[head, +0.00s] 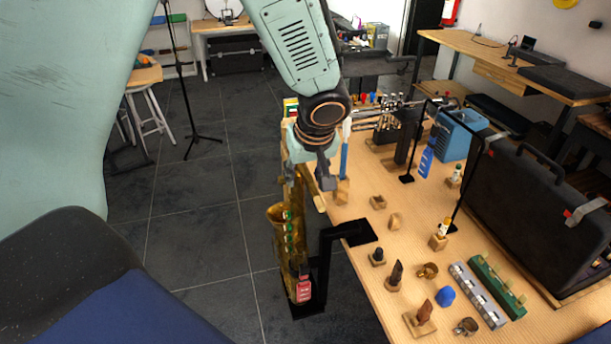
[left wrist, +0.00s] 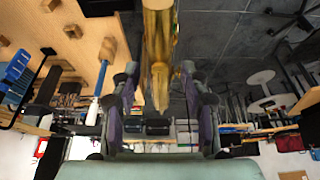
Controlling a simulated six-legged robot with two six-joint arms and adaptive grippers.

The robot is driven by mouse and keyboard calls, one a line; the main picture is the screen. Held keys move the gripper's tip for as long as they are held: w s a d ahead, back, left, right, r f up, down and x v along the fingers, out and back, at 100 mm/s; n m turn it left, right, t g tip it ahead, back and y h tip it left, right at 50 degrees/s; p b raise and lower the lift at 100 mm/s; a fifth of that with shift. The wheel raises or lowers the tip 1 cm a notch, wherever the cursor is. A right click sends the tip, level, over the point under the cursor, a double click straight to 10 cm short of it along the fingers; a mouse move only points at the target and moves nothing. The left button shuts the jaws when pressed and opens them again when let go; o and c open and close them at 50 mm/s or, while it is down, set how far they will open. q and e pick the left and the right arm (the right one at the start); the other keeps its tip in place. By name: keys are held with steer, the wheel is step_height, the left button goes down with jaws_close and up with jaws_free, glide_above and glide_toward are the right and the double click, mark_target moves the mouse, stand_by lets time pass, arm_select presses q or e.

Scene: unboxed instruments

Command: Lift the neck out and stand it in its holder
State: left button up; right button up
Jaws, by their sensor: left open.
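A brass saxophone (head: 291,250) stands upright in a black stand (head: 325,262) at the table's left edge. My left gripper (head: 308,180) is above it, fingers pointing down, open. In the left wrist view a golden tube (left wrist: 159,35) with a narrow tapering end lies between the spread fingers of the gripper (left wrist: 159,82). Gaps show on both sides, so nothing is gripped. I cannot tell whether this tube is the neck or the body. The neck is not clear in the head view, where the gripper covers that spot. I cannot tell which wooden block is its holder. My right gripper is out of view.
Small wooden blocks (head: 378,202) stand on the table (head: 350,215). Dark mouthpiece-like pieces (head: 396,275), a grey rack (head: 474,292) and a green rack (head: 497,286) are near the front. A black case (head: 530,215) fills the right side.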

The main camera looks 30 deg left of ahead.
arm_select(q)
steer(key=shift+s+a, duration=0.1)
steer(key=shift+w, duration=0.2)
steer(key=c, duration=0.6)
steer(key=shift+s, duration=0.1)
jaws_close()
